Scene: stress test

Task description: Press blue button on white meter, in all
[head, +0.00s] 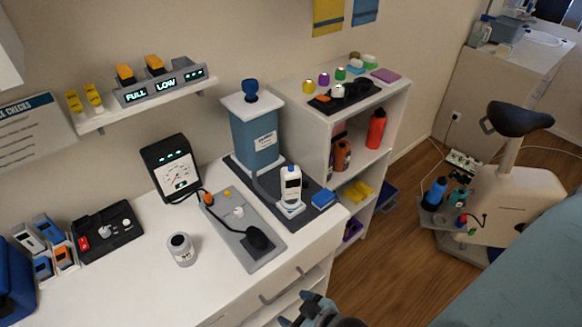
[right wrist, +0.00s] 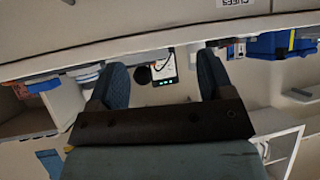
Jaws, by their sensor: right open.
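Which thing is the white meter is unclear. A black-framed gauge (head: 178,168) with a white dial and green lights stands at the back of the white counter. A white handheld device (head: 291,185) with a dark screen stands upright in a white base. A small white device with a dark screen (head: 28,238) sits in a holder at the far left, among blue and orange ones.
The counter's front left is clear. A shelf unit (head: 398,105) stands right.

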